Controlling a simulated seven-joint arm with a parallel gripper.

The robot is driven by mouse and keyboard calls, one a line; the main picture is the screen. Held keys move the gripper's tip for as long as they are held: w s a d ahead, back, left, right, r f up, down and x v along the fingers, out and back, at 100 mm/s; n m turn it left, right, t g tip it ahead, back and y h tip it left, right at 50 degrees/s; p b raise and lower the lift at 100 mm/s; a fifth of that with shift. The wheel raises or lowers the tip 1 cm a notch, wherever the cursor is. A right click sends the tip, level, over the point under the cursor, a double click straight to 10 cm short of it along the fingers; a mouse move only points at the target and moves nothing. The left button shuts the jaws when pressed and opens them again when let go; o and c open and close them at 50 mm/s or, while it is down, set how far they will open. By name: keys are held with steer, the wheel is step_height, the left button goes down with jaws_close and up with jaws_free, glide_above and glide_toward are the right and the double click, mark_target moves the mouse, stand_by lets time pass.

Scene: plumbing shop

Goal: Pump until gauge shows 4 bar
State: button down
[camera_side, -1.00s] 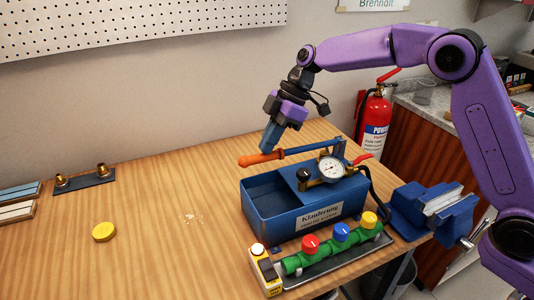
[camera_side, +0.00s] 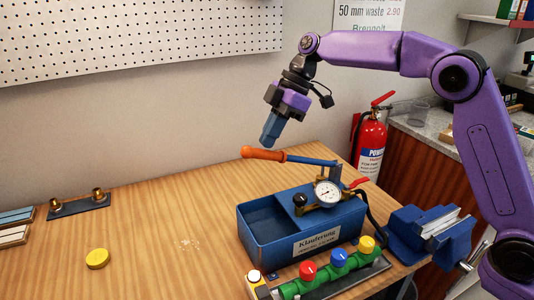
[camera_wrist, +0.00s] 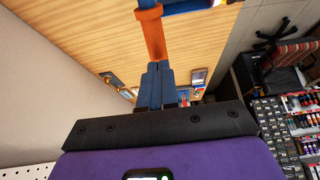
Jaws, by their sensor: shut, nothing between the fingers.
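The blue test pump (camera_side: 318,240) stands on the bench, with an open trough at its left. Its blue lever (camera_side: 312,161) ends in an orange handle (camera_side: 264,154) and is raised, handle end slightly higher than the pivot. The round white gauge (camera_side: 327,192) faces the side camera; its dark needle is too small to read. My gripper (camera_side: 268,144) is shut and empty, its fingertips just above the handle. In the wrist view the closed fingers (camera_wrist: 158,68) are close by the orange handle (camera_wrist: 152,35); I cannot tell if they touch it.
A green manifold (camera_side: 323,276) with red, blue and yellow knobs lies in front of the pump. A blue vise (camera_side: 432,230) stands to the right. A yellow disc (camera_side: 97,259) and a plate with brass fittings (camera_side: 79,204) lie at left. The bench's left middle is mostly clear.

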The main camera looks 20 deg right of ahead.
step_height(320, 180, down, 10)
steer(key=a, duration=0.2)
steer(key=r, duration=0.3)
steer(key=d+r, duration=0.1)
steer(key=r, duration=0.3)
steer(key=d+r, duration=0.1)
steer(key=r, duration=0.3)
steer(key=shift+f, duration=0.1)
step_height(320, 180, down, 11)
steer(key=a, duration=0.2)
steer(key=r, duration=0.3)
steer(key=d+r, duration=0.1)
steer(key=r, duration=0.3)
steer(key=d+r, duration=0.1)
steer(key=r, duration=0.3)
stand_by(0.5)
stand_by(3.4)
